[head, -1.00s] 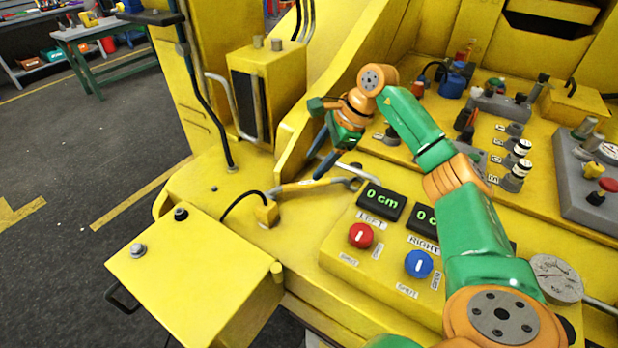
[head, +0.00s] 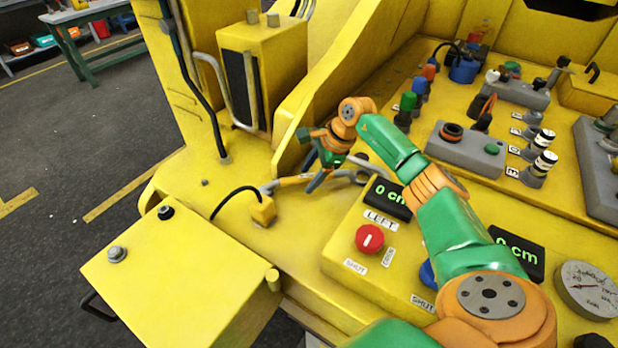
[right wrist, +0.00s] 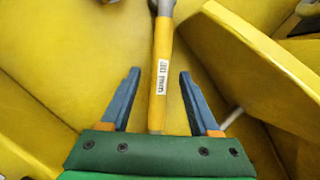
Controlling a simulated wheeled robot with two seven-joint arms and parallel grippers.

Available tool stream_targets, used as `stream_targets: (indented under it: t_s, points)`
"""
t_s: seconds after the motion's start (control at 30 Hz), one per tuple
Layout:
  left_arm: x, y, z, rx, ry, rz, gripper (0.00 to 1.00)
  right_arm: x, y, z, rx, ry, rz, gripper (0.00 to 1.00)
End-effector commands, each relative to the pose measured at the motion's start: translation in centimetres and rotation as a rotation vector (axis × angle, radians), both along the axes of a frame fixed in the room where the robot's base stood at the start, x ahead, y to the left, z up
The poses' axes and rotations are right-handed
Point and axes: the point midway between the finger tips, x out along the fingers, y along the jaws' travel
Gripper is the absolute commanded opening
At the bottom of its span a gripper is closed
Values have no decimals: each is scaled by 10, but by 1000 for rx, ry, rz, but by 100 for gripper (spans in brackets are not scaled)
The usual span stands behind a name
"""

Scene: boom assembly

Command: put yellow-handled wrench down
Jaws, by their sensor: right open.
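The yellow-handled wrench (head: 292,181) lies on the yellow machine deck in the head view, left of the control panel. Its grey metal end (head: 350,176) points right. My right gripper (head: 317,184) is over the wrench, partly hiding the middle of it. In the right wrist view the yellow handle (right wrist: 160,80), with a white label, runs between the two open fingers of my right gripper (right wrist: 157,75). There is a visible gap on each side of it. My left gripper is not in view.
A control box with a red knob (head: 369,239) and a "0 cm" display (head: 388,199) stands right of the wrench. A cable runs to a small yellow block (head: 263,211) near the wrench. A yellow box (head: 180,275) is at the front left. Bare deck (head: 200,170) lies behind.

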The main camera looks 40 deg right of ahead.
Motion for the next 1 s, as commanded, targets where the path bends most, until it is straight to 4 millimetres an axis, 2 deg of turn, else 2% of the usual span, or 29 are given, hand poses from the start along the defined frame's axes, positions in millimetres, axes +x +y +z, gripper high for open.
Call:
stream_targets:
  t_s: [0.03, 0.27, 1.0]
  points:
    - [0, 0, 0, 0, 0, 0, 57, 0, 0, 0, 0, 0, 0, 62]
    - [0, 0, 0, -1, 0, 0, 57, 0, 0, 0, 1, 0, 0, 0]
    - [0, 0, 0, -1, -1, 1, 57, 0, 0, 0, 1, -1, -1, 0]
